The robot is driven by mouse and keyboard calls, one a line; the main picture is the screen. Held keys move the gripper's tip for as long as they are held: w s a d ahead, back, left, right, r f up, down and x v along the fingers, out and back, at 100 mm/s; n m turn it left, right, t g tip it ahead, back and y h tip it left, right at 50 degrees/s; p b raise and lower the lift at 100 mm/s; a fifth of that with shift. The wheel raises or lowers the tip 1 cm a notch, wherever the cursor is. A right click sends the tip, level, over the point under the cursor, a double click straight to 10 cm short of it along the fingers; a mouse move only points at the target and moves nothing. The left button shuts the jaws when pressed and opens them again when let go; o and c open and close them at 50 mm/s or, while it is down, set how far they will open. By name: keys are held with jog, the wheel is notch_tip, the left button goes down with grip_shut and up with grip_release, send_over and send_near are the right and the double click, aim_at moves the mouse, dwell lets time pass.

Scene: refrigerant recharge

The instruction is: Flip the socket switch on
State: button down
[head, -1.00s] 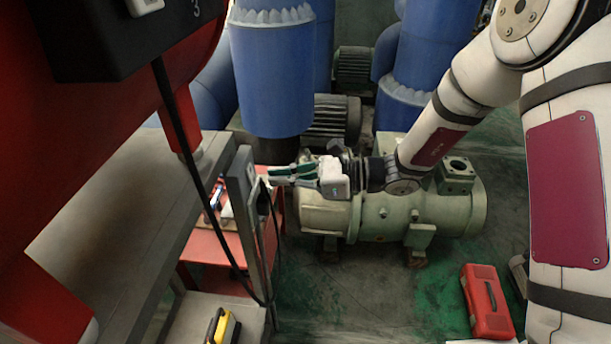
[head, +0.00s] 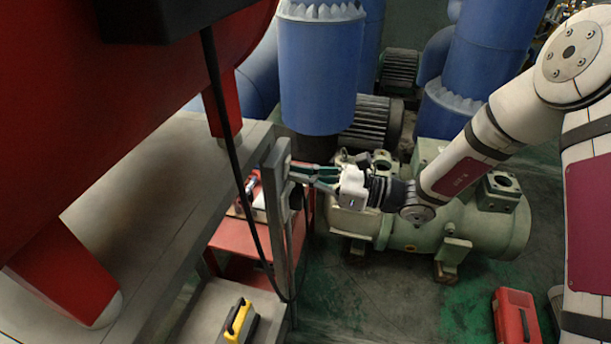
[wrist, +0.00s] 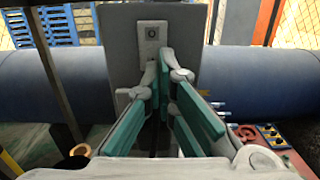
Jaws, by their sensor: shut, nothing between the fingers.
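The socket switch (wrist: 152,32) shows in the wrist view as a small pale plate with a dark round spot, on a grey upright panel (wrist: 122,55). In the head view the panel is seen edge-on at the top of a metal post (head: 279,190), and the switch itself cannot be made out. My gripper (head: 293,171) points left at this post, its fingertips close to the panel. In the wrist view my gripper (wrist: 157,68) has its green-padded fingers together and empty, just below the switch plate. Whether the tips touch the panel cannot be told.
A grey bench (head: 150,200) and red tank (head: 120,100) fill the left. A black cable (head: 228,130) hangs before the post. A red table (head: 250,236) stands behind it. A green machine (head: 425,225) lies below my arm. A red toolbox (head: 516,317) is on the floor.

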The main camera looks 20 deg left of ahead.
jog(key=shift+s+a+r, duration=0.15)
jog(key=shift+a+r, duration=0.05)
jog(key=shift+d, duration=0.4)
jog(key=w+d+f, duration=0.1)
jog(key=d, duration=1.2)
jog(key=shift+d+f, duration=0.15)
jog(key=shift+d, duration=0.15)
